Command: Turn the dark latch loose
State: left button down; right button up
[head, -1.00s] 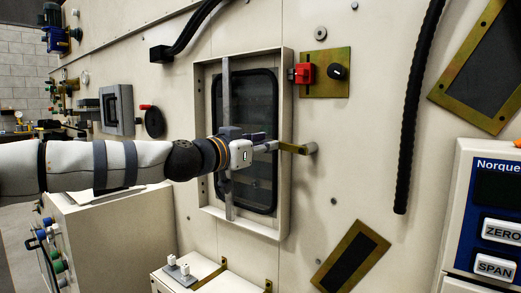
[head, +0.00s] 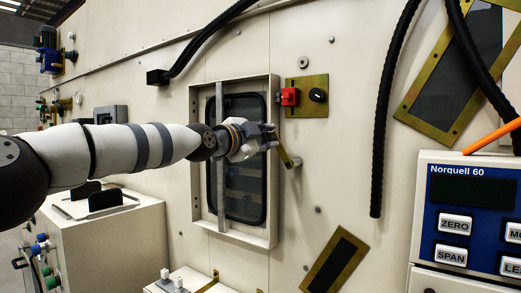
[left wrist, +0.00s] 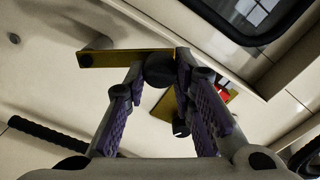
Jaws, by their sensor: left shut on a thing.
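The latch is a brass-coloured bar (head: 287,155) at the right edge of the window frame. It slants up and left from its round grey pivot (head: 297,162). In the left wrist view the bar (left wrist: 120,58) carries a dark round knob (left wrist: 158,70). My left gripper (head: 272,138) reaches in from the left across the window and is shut on this knob. In the left wrist view its purple-padded fingers (left wrist: 158,85) stand on either side of it. The gripper hides the bar's upper end in the head view. My right gripper is not in view.
The frame (head: 273,210) holds a dark window (head: 245,185). A brass plate (head: 315,84) with a red switch (head: 289,97) and black knob (head: 318,95) sits just above the latch. A black hose (head: 382,130) hangs to the right.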

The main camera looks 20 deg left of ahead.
pick_arm(q)
jog(key=shift+s+d+r+m, duration=0.25)
jog(key=shift+d+r+m, duration=0.35)
jog(key=shift+m, duration=0.3)
jog(key=shift+s+d+r+m+p, duration=0.15)
jog(key=shift+d+m+p, duration=0.15)
jog(key=shift+m+p, duration=0.15)
jog(key=shift+s+d+m+p, duration=0.2)
jog(key=shift+d+m+p, duration=0.3)
jog(key=shift+m, duration=0.45)
jog(key=shift+s+d+m+p, duration=0.15)
jog(key=shift+d+m+p, duration=0.15)
jog(key=shift+d+m, duration=0.5)
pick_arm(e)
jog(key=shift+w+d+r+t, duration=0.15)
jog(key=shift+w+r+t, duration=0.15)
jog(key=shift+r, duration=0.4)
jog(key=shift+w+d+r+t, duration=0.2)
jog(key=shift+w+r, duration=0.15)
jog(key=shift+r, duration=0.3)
pick_arm(q)
jog(key=shift+a, duration=0.1)
jog(key=c, duration=1.3)
grip_release()
jog(key=shift+f, duration=0.2)
jog(key=shift+c, duration=0.2)
